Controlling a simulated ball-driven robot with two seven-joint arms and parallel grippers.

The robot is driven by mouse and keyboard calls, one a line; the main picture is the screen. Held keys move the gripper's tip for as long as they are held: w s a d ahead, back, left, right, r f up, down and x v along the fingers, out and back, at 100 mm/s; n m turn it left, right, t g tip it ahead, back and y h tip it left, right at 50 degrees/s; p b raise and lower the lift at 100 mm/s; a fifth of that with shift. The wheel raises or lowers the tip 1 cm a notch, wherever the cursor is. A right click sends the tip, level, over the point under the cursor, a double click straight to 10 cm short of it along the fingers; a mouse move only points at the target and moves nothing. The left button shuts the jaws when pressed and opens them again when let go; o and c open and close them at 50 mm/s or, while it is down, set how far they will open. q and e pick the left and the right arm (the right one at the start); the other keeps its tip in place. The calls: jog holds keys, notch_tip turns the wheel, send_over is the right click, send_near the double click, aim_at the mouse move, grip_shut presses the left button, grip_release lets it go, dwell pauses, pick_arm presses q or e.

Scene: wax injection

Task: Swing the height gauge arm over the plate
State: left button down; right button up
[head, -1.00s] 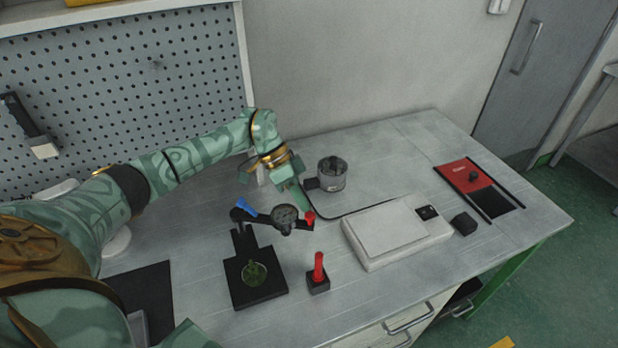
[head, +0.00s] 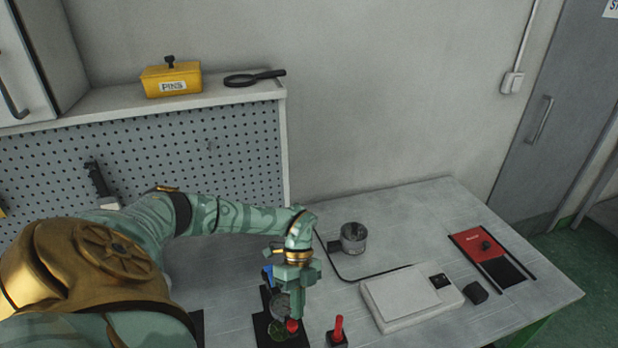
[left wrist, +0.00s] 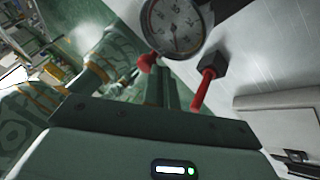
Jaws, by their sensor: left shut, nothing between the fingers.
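The height gauge has a round dial (head: 281,306) on its arm, a red knob (head: 292,326) at the arm's end and a blue part (head: 267,274) at the pivot side. The arm points toward the front, with dial and knob over or close to the black plate (head: 260,327), which carries a green disc (head: 277,331). My left gripper (head: 297,313) is shut and empty, at the right side of the dial and by the knob; contact is unclear. In the left wrist view the dial (left wrist: 173,24) and knob (left wrist: 146,63) show just beyond the fingers. My right gripper is out of view.
A red handle on a black base (head: 338,330) stands just right of the plate. A white flat box (head: 405,300), a metal pot (head: 353,238) with a cable, and a red panel (head: 478,245) lie further right.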

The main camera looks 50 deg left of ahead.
pick_arm(q)
jog(key=shift+s+a+m+g+y+p, duration=0.15)
jog(key=shift+s+m+g+y+p, duration=0.1)
jog(key=shift+s+m, duration=0.25)
jog(key=shift+s+a+m+g+y+p, duration=0.15)
jog(key=shift+s+m+p, duration=0.15)
jog(key=shift+s, duration=0.3)
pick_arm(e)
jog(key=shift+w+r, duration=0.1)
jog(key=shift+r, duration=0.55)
